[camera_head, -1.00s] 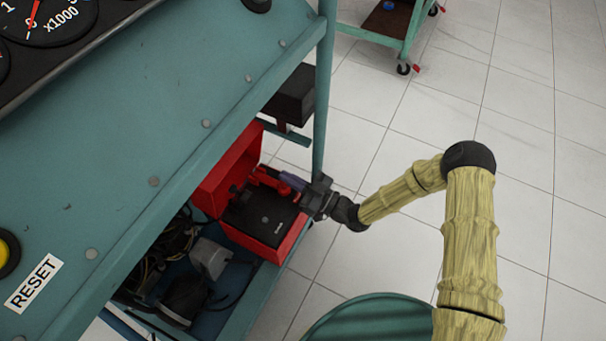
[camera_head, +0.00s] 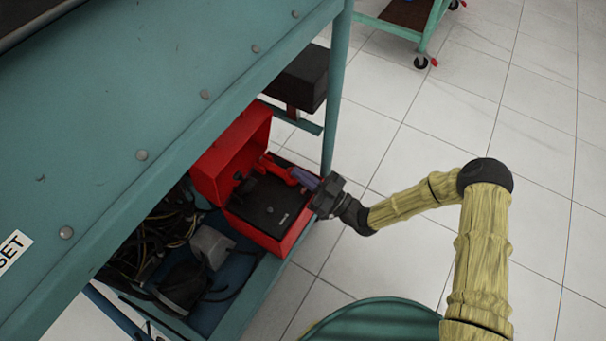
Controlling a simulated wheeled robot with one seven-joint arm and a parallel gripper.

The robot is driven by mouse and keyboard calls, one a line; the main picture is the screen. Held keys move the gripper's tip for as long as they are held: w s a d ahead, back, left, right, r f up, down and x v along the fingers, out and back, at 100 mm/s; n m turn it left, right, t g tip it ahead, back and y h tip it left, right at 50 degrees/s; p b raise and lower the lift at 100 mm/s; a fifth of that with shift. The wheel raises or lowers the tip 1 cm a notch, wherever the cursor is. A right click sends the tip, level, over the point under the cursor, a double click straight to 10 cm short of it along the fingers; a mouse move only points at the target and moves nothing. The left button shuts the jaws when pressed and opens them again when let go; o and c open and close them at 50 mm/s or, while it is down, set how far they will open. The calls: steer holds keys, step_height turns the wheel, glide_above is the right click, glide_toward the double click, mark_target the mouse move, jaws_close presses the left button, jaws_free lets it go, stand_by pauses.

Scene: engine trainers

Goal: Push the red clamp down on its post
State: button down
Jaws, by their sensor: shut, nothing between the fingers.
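The red clamp (camera_head: 276,167) sits on the black top of the battery (camera_head: 267,208), inside a red box (camera_head: 231,158) with its lid up. My gripper (camera_head: 298,178) reaches in from the right, low over the battery top, with its fingertips at the red clamp's near end. The fingers are shut with nothing between them. They look to touch the clamp or lie very close to it; I cannot tell which. The post is hidden under the clamp, so I cannot tell how far down the clamp sits. A black clamp or terminal (camera_head: 241,182) shows left of the red one.
The teal upper panel (camera_head: 150,130) overhangs the battery on the left. A teal upright post (camera_head: 336,100) stands just behind my gripper. Dark cables (camera_head: 165,225) and a grey block (camera_head: 211,246) lie left of the battery. Open tiled floor lies to the right.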

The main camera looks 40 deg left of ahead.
steer(key=shift+d+f, duration=0.1)
steer(key=shift+f, duration=0.2)
steer(key=b+v, duration=0.2)
steer(key=v, duration=0.7)
steer(key=shift+d+f, duration=0.2)
steer(key=shift+f, duration=0.05)
steer(key=shift+w, duration=0.2)
